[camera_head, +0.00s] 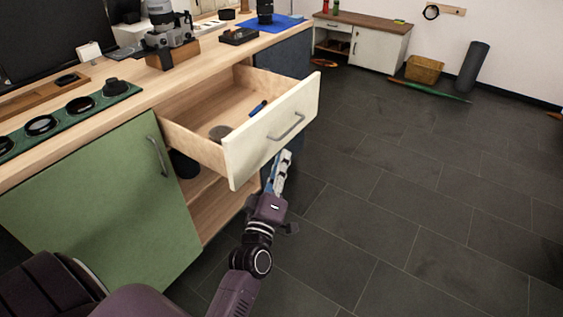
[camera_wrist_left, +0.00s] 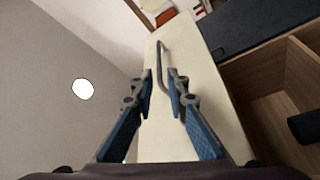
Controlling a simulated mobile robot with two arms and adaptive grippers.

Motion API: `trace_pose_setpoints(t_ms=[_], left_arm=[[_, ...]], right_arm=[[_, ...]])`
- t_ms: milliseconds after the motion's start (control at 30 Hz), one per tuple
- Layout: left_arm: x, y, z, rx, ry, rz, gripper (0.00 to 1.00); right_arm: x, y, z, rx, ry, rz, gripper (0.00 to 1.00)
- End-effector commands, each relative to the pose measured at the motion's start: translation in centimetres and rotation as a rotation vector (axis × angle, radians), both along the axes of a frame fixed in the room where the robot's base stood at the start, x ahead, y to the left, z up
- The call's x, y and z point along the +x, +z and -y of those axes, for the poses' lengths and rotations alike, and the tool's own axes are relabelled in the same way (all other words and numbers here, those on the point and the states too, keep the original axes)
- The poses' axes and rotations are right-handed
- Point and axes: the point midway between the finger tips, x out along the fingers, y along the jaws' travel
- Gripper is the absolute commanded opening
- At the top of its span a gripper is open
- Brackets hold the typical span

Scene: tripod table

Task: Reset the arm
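My left gripper (camera_head: 283,158) is just below and in front of the pulled-out drawer (camera_head: 248,150), with its blue fingers pointing up toward the drawer front. In the left wrist view the fingers (camera_wrist_left: 160,80) stand apart, with a gap between them. The drawer's metal handle (camera_head: 287,127) lies beyond the fingertips; it also shows in the left wrist view (camera_wrist_left: 161,62), in line with the gap. In the head view the fingertips appear apart from the handle, and nothing is held. My right gripper is in neither view.
The drawer holds a blue item (camera_head: 258,108) and a round grey item (camera_head: 220,132). A green cabinet door (camera_head: 100,205) is left.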

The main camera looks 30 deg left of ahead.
Motion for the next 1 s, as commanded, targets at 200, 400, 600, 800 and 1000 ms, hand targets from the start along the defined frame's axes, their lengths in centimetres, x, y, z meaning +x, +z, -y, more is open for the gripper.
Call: trace_pose_setpoints(t_ms=[200, 400, 600, 800, 1000], left_arm=[[0.0, 0.0, 0.0, 0.000, 0.000, 0.000, 0.14], [0.0, 0.0, 0.1, 0.002, -0.002, -0.003, 0.14], [-0.1, -2.6, 3.1, 0.107, -0.107, -0.148, 0.14], [-3.7, -10.4, 9.2, 0.373, -0.349, -0.514, 0.14], [-11.8, -18.1, 12.0, 0.636, -0.577, -0.893, 0.14]], right_arm=[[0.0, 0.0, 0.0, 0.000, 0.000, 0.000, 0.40], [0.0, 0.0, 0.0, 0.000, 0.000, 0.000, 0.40], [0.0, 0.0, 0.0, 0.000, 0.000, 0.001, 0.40], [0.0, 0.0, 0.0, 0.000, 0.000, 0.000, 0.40], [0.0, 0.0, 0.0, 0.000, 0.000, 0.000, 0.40]])
